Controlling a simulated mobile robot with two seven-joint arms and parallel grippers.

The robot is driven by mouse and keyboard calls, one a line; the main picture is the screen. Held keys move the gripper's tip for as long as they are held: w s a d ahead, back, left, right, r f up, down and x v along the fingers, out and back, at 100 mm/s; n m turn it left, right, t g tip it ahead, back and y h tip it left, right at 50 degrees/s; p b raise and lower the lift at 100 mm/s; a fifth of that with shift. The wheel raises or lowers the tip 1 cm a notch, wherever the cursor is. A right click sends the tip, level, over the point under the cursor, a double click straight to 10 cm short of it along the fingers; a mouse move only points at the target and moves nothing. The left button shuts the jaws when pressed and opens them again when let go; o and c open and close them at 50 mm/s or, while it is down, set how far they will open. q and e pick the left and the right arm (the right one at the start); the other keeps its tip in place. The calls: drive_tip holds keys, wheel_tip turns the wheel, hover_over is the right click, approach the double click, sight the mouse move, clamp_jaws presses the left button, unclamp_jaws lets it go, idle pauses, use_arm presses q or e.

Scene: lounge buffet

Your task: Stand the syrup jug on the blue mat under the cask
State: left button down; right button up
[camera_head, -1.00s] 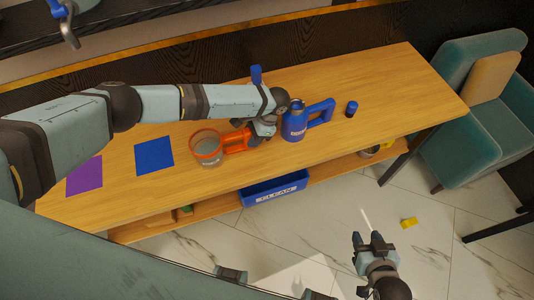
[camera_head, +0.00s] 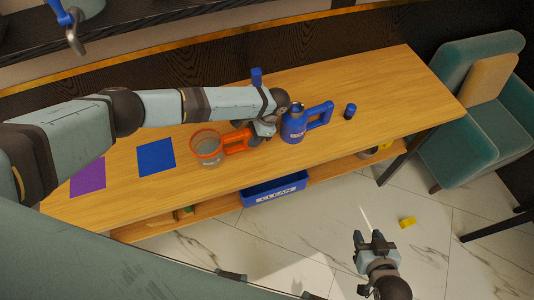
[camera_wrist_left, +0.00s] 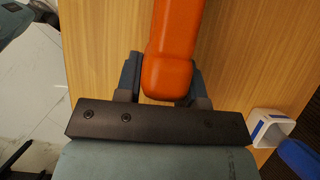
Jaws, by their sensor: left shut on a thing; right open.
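An orange-rimmed clear jug (camera_head: 207,149) stands upright on the wooden table, its orange handle pointing right. My left gripper (camera_head: 252,137) is shut on the end of that handle, which also shows between its fingers in the left wrist view (camera_wrist_left: 168,75). A blue jug (camera_head: 293,125) with a blue handle stands just right of this gripper; its label is too small to read. The blue mat (camera_head: 156,157) lies bare, left of the orange jug. A metal tap (camera_head: 75,38) shows at the upper left; the cask body is not clear. My right gripper (camera_head: 374,243) is open and empty over the floor.
A purple mat (camera_head: 88,178) lies left of the blue mat. A small blue cylinder (camera_head: 350,111) stands right of the blue jug, another blue piece (camera_head: 256,77) behind my arm. A blue crate (camera_head: 275,189) sits below the table. A teal armchair (camera_head: 470,140) stands right.

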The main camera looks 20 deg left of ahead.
sight(249, 130)
use_arm(q)
drive_tip(key=shift+r, duration=0.1)
drive_tip(key=shift+r+p, duration=2.4)
drive_tip(key=shift+p, duration=0.15)
drive_tip(key=shift+a, duration=0.1)
